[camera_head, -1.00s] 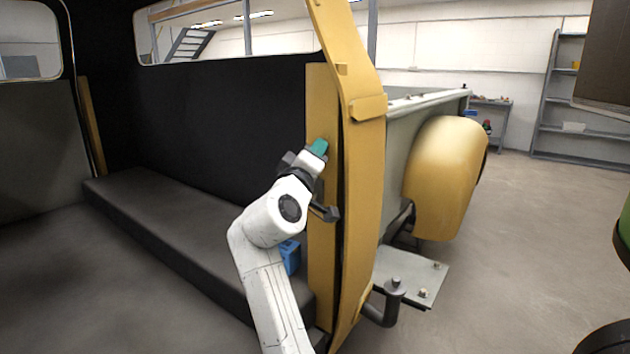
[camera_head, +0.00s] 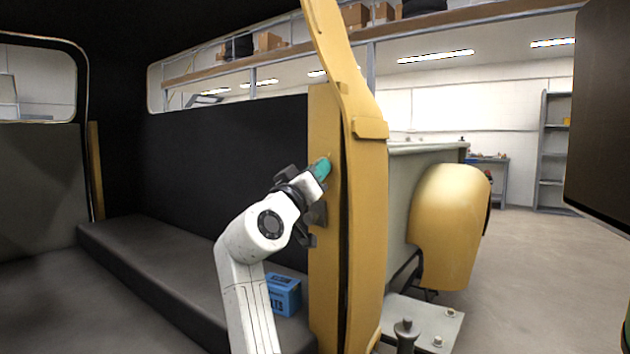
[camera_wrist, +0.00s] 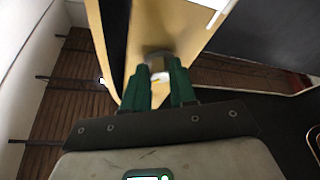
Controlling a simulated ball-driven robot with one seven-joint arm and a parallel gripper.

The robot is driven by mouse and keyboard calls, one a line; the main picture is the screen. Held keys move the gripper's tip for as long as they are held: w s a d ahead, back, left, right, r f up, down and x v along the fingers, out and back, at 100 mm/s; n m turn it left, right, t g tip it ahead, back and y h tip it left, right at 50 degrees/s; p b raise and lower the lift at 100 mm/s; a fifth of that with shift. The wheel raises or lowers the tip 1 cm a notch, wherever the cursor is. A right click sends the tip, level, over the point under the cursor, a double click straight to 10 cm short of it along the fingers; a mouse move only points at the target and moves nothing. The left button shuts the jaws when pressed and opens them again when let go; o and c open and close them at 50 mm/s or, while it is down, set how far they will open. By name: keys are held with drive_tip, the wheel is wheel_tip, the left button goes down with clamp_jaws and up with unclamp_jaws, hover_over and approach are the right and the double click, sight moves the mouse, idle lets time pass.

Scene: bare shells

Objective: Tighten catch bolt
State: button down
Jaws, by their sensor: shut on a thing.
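My gripper (camera_head: 321,168) is at the yellow door pillar (camera_head: 360,230), with its green fingers against the pillar's inner face. In the wrist view, the two green fingers (camera_wrist: 160,84) are closed around a small, round metallic piece, the catch bolt (camera_wrist: 158,63), that sits on the yellow surface. Only the bolt's rounded end shows between the fingertips. In the head view the fingers and hand hide the bolt. My white arm reaches up from below to the pillar.
A dark bench seat (camera_head: 160,270) runs behind my arm. A blue box (camera_head: 285,295) is low beside the pillar, near my forearm. A yellow fender (camera_head: 450,220) and a metal plate with bolts (camera_head: 425,318) are right of the pillar. Open floor lies further right.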

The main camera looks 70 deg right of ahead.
idle(0.3)
drive_tip(key=c, duration=0.9)
unclamp_jaws()
drive_tip(key=p+v, duration=0.1)
drive_tip(key=v, duration=0.9)
drive_tip(key=shift+a+f, duration=0.2)
drive_tip(key=shift+a, duration=0.15)
